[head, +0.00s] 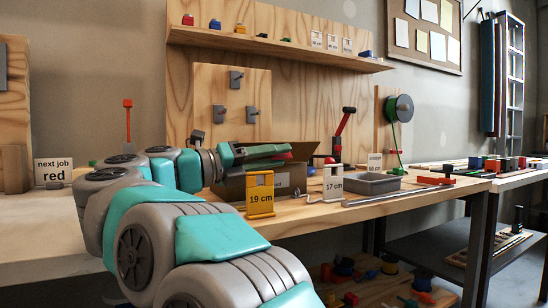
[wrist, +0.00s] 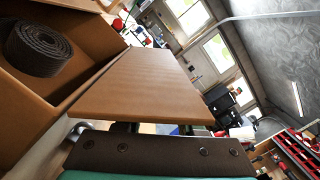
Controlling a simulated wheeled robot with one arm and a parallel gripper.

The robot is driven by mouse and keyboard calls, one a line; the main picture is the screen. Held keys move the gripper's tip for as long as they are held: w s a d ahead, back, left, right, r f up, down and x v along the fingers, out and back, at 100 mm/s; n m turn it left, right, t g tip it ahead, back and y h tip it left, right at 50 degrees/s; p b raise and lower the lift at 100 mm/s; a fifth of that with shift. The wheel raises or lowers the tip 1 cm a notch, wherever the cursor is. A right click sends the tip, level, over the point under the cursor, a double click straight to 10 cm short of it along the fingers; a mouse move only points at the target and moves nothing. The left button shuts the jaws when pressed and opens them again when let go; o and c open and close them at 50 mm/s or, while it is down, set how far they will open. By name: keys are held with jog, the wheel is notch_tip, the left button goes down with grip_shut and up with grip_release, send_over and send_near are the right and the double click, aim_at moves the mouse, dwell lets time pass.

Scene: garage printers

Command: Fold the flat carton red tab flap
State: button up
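In the wrist view the carton (wrist: 28,108) is open at the left, with a dark ribbed roll (wrist: 45,45) inside. A flat brown flap (wrist: 140,85) sticks out from its edge across the middle of that view. My gripper (head: 268,152) is at the carton's top left in the head view, with a red patch (head: 284,157) just below its tip. A dark bar of my gripper (wrist: 155,155) lies close below the flap; contact and finger opening are unclear.
A yellow 19 cm block (head: 260,194) stands in front of the carton. A white 17 cm block (head: 333,184) and a grey tray (head: 372,184) stand to its right. A long metal bar (head: 392,198) lies near the bench's front edge. A shelf (head: 280,46) hangs above.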

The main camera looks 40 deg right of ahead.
jog(key=shift+v, duration=3.9)
